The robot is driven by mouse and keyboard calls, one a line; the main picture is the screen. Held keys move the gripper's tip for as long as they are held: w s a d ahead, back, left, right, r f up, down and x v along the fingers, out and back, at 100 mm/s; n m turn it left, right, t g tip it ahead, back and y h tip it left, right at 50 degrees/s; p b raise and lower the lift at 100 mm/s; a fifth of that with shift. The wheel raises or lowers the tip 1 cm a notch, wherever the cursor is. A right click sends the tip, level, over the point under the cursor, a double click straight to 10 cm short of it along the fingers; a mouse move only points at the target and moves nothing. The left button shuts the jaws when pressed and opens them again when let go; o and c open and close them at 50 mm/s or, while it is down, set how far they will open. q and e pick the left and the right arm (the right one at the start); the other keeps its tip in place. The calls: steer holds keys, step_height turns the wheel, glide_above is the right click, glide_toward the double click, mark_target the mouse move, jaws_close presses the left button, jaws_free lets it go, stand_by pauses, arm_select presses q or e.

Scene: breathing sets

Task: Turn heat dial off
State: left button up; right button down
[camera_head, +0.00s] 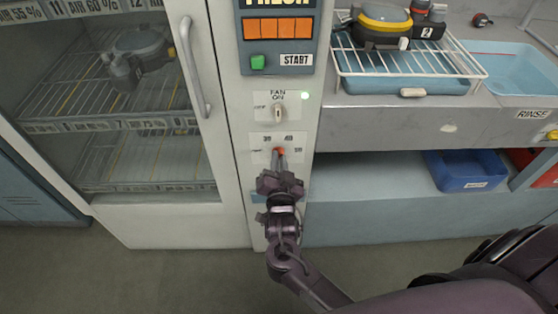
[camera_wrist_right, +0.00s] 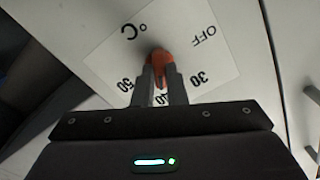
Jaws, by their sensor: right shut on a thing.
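The heat dial is an orange-red knob (camera_head: 279,150) on a white plate on the narrow cabinet panel, below the fan switch. In the right wrist view the knob (camera_wrist_right: 157,56) shows between the fingers, on a plate marked OFF, 30, 40, 50 and °C. The knob's long side lies roughly along the line toward 40; its pointer end cannot be told. My right gripper (camera_head: 279,160) reaches up to the dial from below, and its fingers (camera_wrist_right: 160,82) are shut on the knob's sides. My left gripper is not in view.
A green START button (camera_head: 257,62) is higher up. The glass cabinet door with its handle (camera_head: 195,66) is left; a counter (camera_head: 420,118) juts out right.

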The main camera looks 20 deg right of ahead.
arm_select(q)
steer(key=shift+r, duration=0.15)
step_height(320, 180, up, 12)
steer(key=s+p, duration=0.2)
steer(key=p, duration=1)
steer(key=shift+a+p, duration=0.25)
steer(key=shift+p, duration=0.15)
arm_select(e)
steer(key=shift+w+a+n, duration=0.1)
steer(key=shift+a+n, duration=0.05)
steer(key=shift+n, duration=11.75)
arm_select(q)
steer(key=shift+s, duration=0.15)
arm_select(e)
steer(key=shift+f, duration=0.1)
